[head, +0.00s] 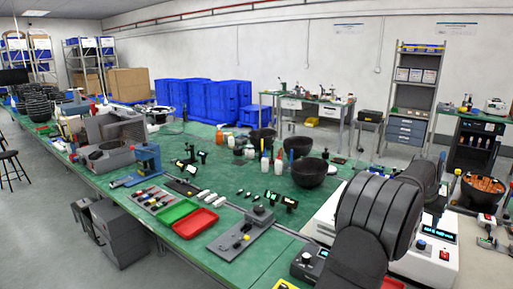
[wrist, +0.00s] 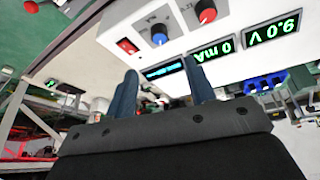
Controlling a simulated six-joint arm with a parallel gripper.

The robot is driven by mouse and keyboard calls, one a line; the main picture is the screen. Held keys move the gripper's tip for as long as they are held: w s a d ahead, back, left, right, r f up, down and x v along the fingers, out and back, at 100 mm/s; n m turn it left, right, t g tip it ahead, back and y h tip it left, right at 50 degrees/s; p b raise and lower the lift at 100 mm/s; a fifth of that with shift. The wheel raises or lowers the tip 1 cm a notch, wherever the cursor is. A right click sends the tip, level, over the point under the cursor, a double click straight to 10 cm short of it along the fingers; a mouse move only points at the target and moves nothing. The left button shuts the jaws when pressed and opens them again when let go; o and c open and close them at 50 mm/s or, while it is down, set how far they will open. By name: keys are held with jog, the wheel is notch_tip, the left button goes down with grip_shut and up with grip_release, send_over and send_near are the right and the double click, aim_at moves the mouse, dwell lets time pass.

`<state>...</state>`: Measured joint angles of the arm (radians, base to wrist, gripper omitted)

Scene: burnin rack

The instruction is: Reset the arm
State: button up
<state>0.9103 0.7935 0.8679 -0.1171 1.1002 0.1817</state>
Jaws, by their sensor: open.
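My gripper (wrist: 160,68) shows in the wrist view with its two blue-grey fingers apart and nothing between them. The fingers point toward the front panel of a white power supply (wrist: 120,22). I cannot tell whether they touch it. In the head view my dark grey arm (head: 378,220) is folded at the lower right, in front of the white power supply (head: 437,273). My gripper cannot be made out there.
The panel has red and blue knobs and green displays, upside down in the wrist view. A green bench (head: 240,190) holds a red tray (head: 195,223), a green tray (head: 177,211), black bowls (head: 308,172) and small devices. Blue crates (head: 203,98) stand behind.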

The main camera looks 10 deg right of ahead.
aim_at(422, 241)
jog(key=x, duration=1.1)
jog(key=shift+d+f, duration=0.1)
jog(key=shift+f, duration=0.15)
jog(key=m+g, duration=0.1)
jog(key=m, duration=0.1)
jog(key=m+g, duration=0.1)
jog(key=m, duration=0.2)
jog(key=shift+w+r, duration=0.1)
jog(key=shift+w, duration=0.05)
jog(key=shift+r+m, duration=0.2)
jog(key=shift+m, duration=0.3)
jog(key=v, duration=1.4)
jog(key=shift+w+a, duration=0.25)
jog(key=shift+a, duration=0.05)
